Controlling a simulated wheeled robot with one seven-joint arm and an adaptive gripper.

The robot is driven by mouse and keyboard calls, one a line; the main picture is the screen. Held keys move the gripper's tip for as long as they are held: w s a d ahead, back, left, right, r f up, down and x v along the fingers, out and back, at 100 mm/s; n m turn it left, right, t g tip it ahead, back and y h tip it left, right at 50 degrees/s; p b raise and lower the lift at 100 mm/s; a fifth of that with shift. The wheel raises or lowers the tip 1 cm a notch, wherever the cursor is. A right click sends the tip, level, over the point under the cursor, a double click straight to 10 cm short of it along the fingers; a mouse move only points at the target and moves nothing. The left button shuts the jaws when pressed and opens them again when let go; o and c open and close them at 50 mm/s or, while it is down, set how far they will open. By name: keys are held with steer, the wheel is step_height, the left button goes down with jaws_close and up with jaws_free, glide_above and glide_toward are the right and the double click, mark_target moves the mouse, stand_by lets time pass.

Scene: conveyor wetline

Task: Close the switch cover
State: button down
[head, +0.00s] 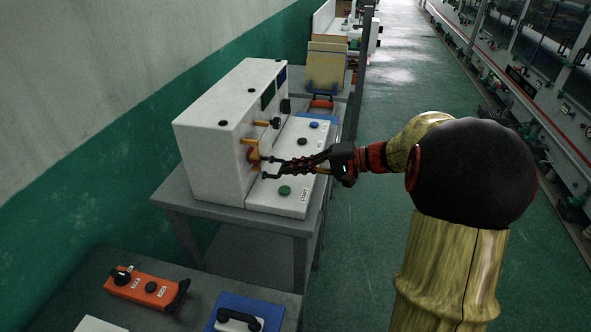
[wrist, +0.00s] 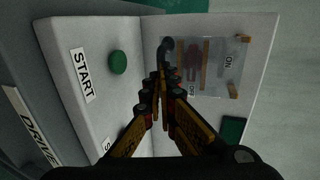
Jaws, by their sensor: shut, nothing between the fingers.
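The switch cover (wrist: 222,62) looks like a clear panel with orange strips, on the white box's upright face in the wrist view. A red switch part (wrist: 193,60) and ON and OFF labels show through or beside it. I cannot tell how far the cover stands open. In the head view, the orange and red switch area (head: 253,154) is partly behind my fingers. My gripper (head: 268,168) is shut and empty, reaching left to the box face. Its fingertips (wrist: 161,76) are beside the cover's left side in the wrist view; I cannot tell whether they touch.
The white control box (head: 215,160) stands on a grey table (head: 190,198). Its lower panel has a green START button (head: 284,190), a black one (head: 302,141) and a blue one (head: 314,125). An orange switch box (head: 145,286) lies in front. The aisle floor (head: 395,95) is clear.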

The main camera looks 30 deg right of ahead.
steer(key=shift+r, duration=0.15)
stand_by(0.4)
steer(key=shift+r+p, duration=0.4)
steer(key=shift+r, duration=0.25)
